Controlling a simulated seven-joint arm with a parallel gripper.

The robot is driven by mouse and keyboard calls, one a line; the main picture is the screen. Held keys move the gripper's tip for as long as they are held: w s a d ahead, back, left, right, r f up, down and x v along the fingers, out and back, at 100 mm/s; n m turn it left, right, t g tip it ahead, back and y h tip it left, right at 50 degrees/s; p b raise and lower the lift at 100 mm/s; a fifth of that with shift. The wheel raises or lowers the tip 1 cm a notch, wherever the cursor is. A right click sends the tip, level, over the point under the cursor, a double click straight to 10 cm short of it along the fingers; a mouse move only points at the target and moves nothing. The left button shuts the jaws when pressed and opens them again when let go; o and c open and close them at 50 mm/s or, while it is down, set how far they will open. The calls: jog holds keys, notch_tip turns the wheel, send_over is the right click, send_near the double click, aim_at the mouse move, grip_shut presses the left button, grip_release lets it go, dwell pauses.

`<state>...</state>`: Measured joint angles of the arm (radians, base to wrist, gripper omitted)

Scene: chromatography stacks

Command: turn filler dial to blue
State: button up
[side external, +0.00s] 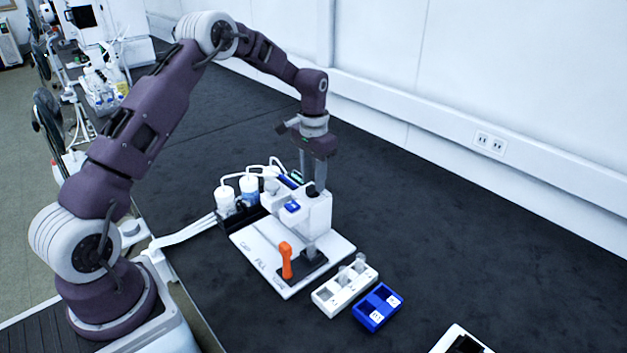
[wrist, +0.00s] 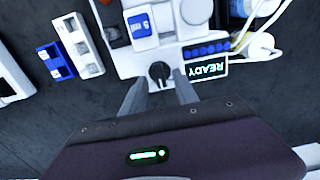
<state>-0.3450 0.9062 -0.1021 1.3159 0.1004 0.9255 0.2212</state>
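The filler is a white machine (side external: 318,212) on a white base plate. Its dial (wrist: 159,73) is a round black knob with a raised grip, on the machine's top face; the dial also shows in the side external view (side external: 312,191). I cannot make out coloured marks around it. My gripper (wrist: 158,84) is open, with one finger on each side of the dial and visible gaps between. In the side external view my gripper (side external: 316,179) points down just above the dial; whether it touches is unclear. A lit screen reading READY (wrist: 207,69) is beside the dial.
A blue 5 ml block (wrist: 140,28) sits on the machine. An orange handle (side external: 286,260) stands at the front of the base plate. White (side external: 326,300) and blue (side external: 365,318) racks lie at its front right. White-capped bottles (side external: 226,199) stand left.

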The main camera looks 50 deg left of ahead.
notch_tip(320, 180, up, 6)
jog(key=s+d+r+t, duration=0.2)
jog(key=s+d+r, duration=0.3)
jog(key=s+r, duration=0.3)
jog(key=s+d+r+t, duration=0.1)
jog(key=s+d+r, duration=0.4)
jog(key=s+r, duration=0.3)
jog(key=s+d+t, duration=0.2)
jog(key=s+d, duration=0.2)
jog(key=s, duration=1.3)
jog(key=shift+s+d+f+t, duration=0.15)
jog(key=shift+s+f+t, duration=0.1)
jog(key=shift+f+t, duration=0.05)
